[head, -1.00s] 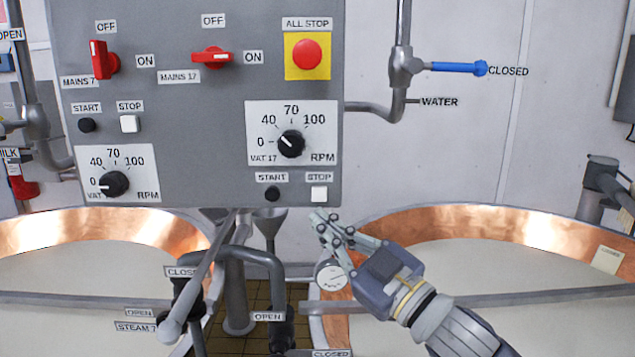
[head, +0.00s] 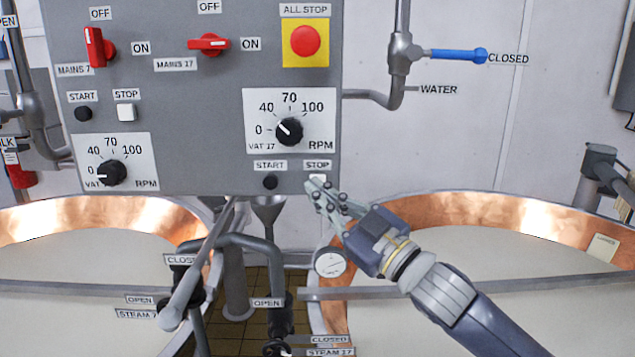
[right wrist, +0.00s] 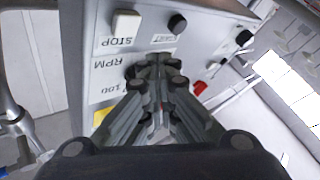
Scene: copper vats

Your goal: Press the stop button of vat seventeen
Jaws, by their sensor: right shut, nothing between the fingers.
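The stop button of vat seventeen is a white square button (head: 318,178) at the lower right of the grey control panel (head: 200,120), under a STOP label (head: 317,165). My right gripper (head: 312,187) is shut and empty, its fingertips just in front of the button's lower part and partly covering it. In the right wrist view, the white button (right wrist: 125,23) lies up and left of the fingertips (right wrist: 155,63), with clear space between them in the picture. I cannot tell the exact gap in depth. My left gripper is not in view.
The black start button (head: 270,182) is just left of the stop button, the vat 17 dial (head: 289,131) above. A red all-stop button (head: 305,41) is higher up.

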